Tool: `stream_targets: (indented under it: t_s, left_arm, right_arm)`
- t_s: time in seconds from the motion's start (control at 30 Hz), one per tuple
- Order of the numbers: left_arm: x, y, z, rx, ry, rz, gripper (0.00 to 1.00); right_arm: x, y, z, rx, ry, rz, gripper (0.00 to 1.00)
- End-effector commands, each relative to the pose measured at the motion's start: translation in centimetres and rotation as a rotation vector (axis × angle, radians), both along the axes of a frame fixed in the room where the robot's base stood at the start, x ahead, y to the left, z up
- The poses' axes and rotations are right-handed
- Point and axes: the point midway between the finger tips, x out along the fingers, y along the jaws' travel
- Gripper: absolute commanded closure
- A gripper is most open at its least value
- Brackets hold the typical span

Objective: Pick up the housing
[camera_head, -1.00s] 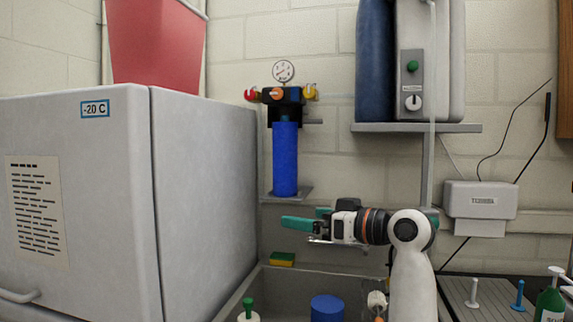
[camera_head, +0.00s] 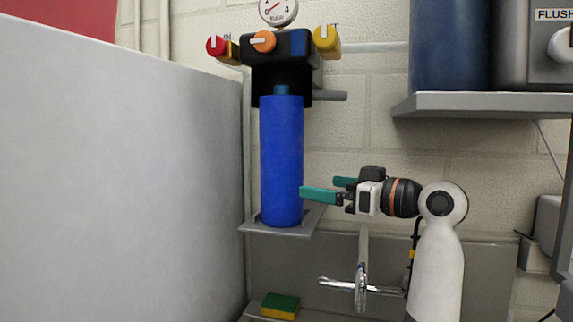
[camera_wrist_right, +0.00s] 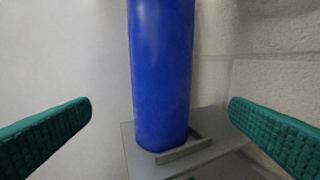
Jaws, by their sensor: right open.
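The housing (camera_head: 281,160) is a tall blue cylinder, upright under a black filter head (camera_head: 279,50), with its foot on a small grey shelf plate (camera_head: 250,227). My right gripper (camera_head: 320,188) is open, with teal fingers, just right of the housing's lower part in the head view. In the right wrist view the housing (camera_wrist_right: 161,75) stands upright between the two spread fingers (camera_wrist_right: 160,108), with a gap to each side. The housing's top is out of that view. My left gripper is not in view.
A large grey-white freezer cabinet (camera_head: 120,190) stands close on the left. Red, orange and yellow valve knobs (camera_head: 264,41) and a gauge (camera_head: 278,10) sit above the housing. A faucet (camera_head: 360,287) and a sponge (camera_head: 280,306) are below. A wall shelf (camera_head: 480,104) is at the right.

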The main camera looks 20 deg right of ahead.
Motion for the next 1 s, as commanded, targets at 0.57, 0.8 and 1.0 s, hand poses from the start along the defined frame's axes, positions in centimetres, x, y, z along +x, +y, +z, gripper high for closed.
stream_targets:
  t_s: [0.57,0.8,1.0]
  left_arm:
    - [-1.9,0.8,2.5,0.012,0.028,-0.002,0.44]
    - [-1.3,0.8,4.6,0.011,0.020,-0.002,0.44]
    - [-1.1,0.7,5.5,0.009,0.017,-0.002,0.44]
  right_arm:
    - [5.6,3.7,0.2,0.001,0.002,0.000,0.00]
    - [7.7,5.1,1.3,0.003,0.002,0.004,0.00]
    - [9.8,6.4,1.0,0.001,0.003,0.003,0.00]
